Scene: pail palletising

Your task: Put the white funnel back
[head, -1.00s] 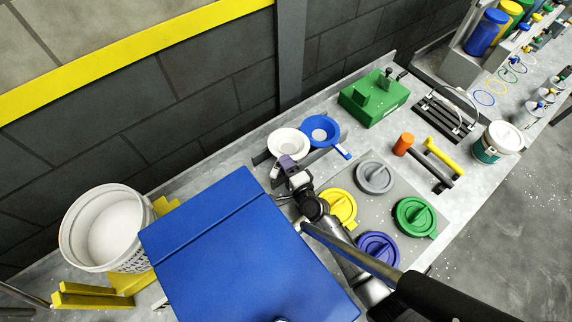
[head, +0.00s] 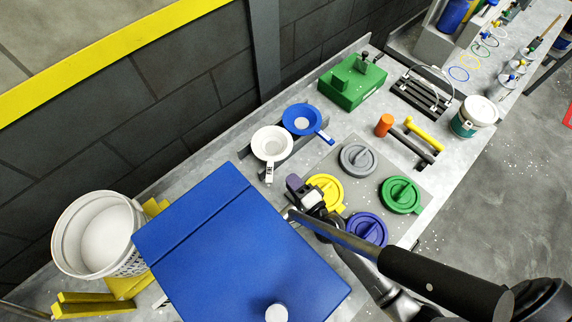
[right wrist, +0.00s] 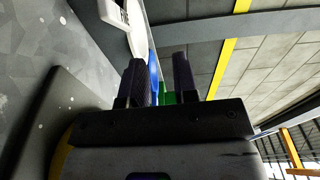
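The white funnel (head: 271,145) sits upright in a dark grey holder (head: 297,150) by the wall, its handle pointing to the front. It stands beside the blue funnel (head: 301,120), which is in the same holder. My right gripper (head: 298,187) is just in front of the white funnel's handle, apart from it. In the right wrist view, its two fingers (right wrist: 160,82) are spread with nothing between them, and part of the white funnel (right wrist: 136,32) shows past them at the top. My left gripper is not in view.
A large blue box-like thing (head: 235,245) stands close on the left. Yellow (head: 325,188), grey, green and purple lids lie on a mat. A white pail (head: 98,235) stands at far left, a green block (head: 352,82) at the back, and a lidded pail (head: 474,117) at right.

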